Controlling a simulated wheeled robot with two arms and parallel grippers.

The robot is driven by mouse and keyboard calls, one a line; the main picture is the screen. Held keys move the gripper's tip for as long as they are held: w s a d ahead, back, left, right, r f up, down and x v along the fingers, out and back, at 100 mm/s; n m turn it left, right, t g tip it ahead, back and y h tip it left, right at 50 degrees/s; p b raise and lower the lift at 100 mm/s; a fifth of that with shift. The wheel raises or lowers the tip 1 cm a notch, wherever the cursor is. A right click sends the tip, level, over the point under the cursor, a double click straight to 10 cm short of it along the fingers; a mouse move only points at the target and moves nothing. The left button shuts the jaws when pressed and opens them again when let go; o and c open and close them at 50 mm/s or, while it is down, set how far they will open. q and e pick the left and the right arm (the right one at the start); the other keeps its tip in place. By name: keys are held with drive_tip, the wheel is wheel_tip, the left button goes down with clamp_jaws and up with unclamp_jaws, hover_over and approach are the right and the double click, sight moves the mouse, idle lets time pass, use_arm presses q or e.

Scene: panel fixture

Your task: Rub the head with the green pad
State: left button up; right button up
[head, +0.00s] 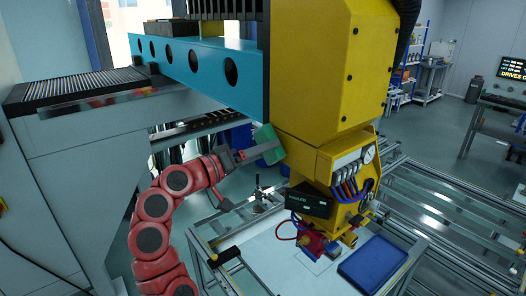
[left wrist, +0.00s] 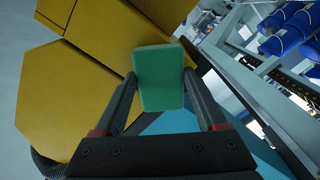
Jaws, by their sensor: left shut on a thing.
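The green pad (head: 268,144) is held by my left gripper (head: 252,152), at the left side of the yellow head (head: 325,150). In the head view the pad is tilted and its far edge meets or nearly meets the yellow housing. In the left wrist view the green pad (left wrist: 160,78) sits between the fingers of my left gripper (left wrist: 158,100), with the yellow head (left wrist: 65,90) close behind it. Whether the pad touches the head is hard to tell. My right gripper is in neither view.
A blue beam (head: 195,62) runs to the head from the left. Below the head is a framed table with a blue tray (head: 373,264) and a small red fixture (head: 318,246). Hoses and a gauge (head: 369,155) sit on the head's right front.

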use_arm(q)
drive_tip(key=shift+v, duration=2.8)
drive_tip(key=shift+a, duration=0.1)
drive_tip(key=shift+v, duration=1.4)
